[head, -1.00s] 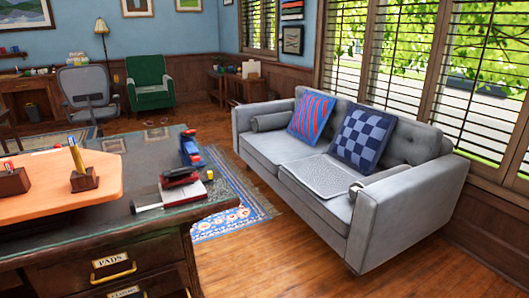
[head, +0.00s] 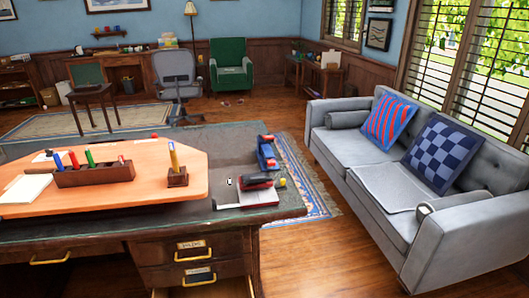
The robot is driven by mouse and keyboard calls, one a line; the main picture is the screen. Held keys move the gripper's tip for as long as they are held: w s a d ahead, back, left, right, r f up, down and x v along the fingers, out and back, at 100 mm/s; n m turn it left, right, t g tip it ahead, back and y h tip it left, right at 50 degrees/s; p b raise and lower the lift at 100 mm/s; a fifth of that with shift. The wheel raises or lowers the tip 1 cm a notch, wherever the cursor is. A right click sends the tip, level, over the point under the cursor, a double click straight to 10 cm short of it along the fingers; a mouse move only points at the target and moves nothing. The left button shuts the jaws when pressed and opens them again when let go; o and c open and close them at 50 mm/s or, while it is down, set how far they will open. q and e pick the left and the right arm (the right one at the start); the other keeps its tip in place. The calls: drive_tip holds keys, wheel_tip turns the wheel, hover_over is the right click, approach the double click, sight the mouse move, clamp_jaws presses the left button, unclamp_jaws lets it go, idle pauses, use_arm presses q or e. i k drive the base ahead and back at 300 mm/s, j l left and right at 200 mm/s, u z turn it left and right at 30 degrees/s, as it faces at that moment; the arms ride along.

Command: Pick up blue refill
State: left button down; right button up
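A wooden rack (head: 95,175) stands on the orange board on the desk. Several coloured upright pieces stand in it, among them a small blue one (head: 58,162) at its left end, a red one (head: 73,160) and a green one (head: 89,158). The blue piece may be the blue refill; it is too small to tell for sure. A larger blue object (head: 267,155) lies at the desk's right edge. Neither of my grippers is in view.
The orange board (head: 140,191) covers much of the dark desk (head: 225,140). A small pen stand (head: 177,178) and a black-and-red stapler-like object (head: 257,181) are near its right side. A grey sofa (head: 345,150) stands to the right, with open wooden floor (head: 310,245) between.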

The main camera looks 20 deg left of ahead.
sight(171, 147)
drive_tip(key=k+j, duration=0.2)
drive_tip(key=j, duration=0.2)
drive_tip(key=k+j, duration=0.15)
drive_tip(key=j, duration=0.2)
drive_tip(key=k+j, duration=0.2)
drive_tip(key=j, duration=0.2)
drive_tip(key=k+j, duration=0.2)
drive_tip(key=j, duration=0.2)
drive_tip(key=i+j, duration=0.2)
drive_tip(key=j, duration=0.2)
drive_tip(key=i+j, duration=0.15)
drive_tip(key=j, duration=0.25)
drive_tip(key=i+j, duration=0.2)
drive_tip(key=j, duration=0.2)
drive_tip(key=i+l+z, duration=0.25)
drive_tip(key=l+z, duration=0.15)
drive_tip(key=l, duration=0.2)
drive_tip(key=i+l+z, duration=0.3)
drive_tip(key=l+z, duration=0.15)
drive_tip(key=i+l+z, duration=0.85)
drive_tip(key=i+j+u, duration=0.1)
drive_tip(key=i+u, duration=0.2)
drive_tip(key=u, duration=0.15)
drive_tip(key=i+u, duration=0.25)
drive_tip(key=u, duration=0.2)
drive_tip(key=i+l+u, duration=0.15)
drive_tip(key=u, duration=0.25)
drive_tip(key=i+l+u, duration=0.25)
drive_tip(key=u, duration=0.2)
drive_tip(key=i, duration=0.1)
